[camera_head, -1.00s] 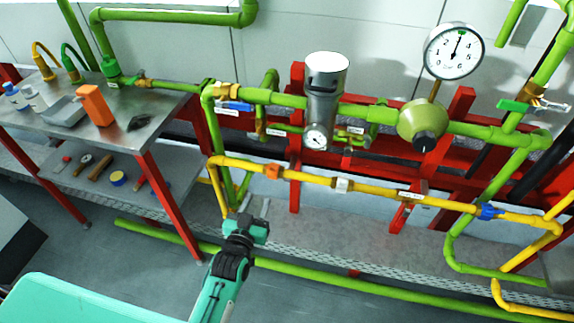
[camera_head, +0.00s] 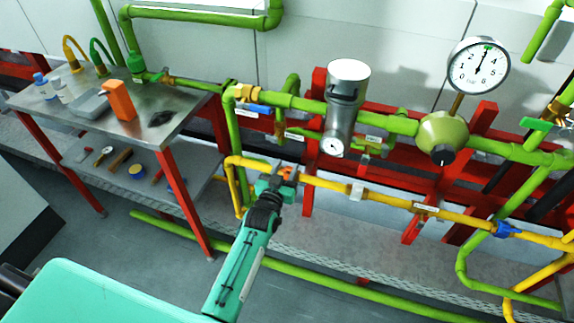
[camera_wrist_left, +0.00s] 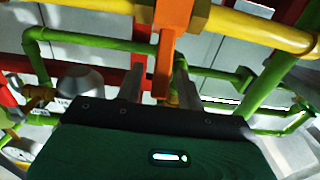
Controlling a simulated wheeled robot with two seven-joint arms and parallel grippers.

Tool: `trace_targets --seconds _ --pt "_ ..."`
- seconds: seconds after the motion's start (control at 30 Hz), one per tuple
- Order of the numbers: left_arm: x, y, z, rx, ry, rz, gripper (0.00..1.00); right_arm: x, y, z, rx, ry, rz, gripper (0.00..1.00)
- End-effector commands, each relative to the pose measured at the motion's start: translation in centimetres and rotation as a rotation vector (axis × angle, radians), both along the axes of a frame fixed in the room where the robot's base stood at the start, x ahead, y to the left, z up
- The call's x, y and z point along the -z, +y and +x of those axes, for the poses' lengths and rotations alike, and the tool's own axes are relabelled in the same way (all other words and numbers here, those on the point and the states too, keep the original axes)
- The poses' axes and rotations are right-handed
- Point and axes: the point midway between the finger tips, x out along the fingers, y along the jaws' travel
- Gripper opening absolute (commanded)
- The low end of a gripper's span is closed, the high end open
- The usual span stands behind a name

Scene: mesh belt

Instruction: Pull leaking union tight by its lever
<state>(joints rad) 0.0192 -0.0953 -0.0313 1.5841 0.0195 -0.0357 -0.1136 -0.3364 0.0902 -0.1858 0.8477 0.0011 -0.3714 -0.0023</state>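A yellow pipe (camera_head: 325,184) runs along the rack and carries an orange union (camera_head: 285,171), a white union (camera_head: 357,191) and a blue union (camera_head: 505,229). I cannot see which one leaks. My left gripper (camera_head: 284,174) is at the orange union and partly covers it. In the left wrist view the orange lever (camera_wrist_left: 161,72) hangs down from the union (camera_wrist_left: 176,12). It stands between the two fingers of my left gripper (camera_wrist_left: 160,85), which look open with narrow gaps beside it. My right gripper is not in view.
Green pipes (camera_head: 300,104) with a silver filter (camera_head: 344,105) and a pressure gauge (camera_head: 478,66) run above the yellow pipe. A red frame (camera_head: 316,140) stands behind. A metal table (camera_head: 185,92) with loose items is at left. A low green pipe (camera_head: 300,275) crosses below.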

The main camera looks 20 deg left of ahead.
Motion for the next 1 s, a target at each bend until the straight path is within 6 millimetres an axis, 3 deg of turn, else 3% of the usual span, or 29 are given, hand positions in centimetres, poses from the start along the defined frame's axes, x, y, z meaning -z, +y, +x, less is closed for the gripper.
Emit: trace_targets --seconds 0.17,0.47,0.5,0.7,1.0 --pt "0.01 -0.05 1.23 0.000 0.000 0.000 0.38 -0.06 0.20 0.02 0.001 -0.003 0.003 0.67" --pt "0.02 -0.07 1.43 0.000 0.000 0.000 0.38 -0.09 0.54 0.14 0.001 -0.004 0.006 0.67" --pt "0.02 -0.07 1.42 0.000 0.000 0.000 0.36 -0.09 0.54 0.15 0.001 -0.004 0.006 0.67" --pt "0.02 -0.06 1.41 0.000 0.000 0.000 0.00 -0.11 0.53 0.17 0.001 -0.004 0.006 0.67" --pt "0.09 -0.06 1.37 0.000 -0.004 0.000 0.00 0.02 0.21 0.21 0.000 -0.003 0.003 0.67"
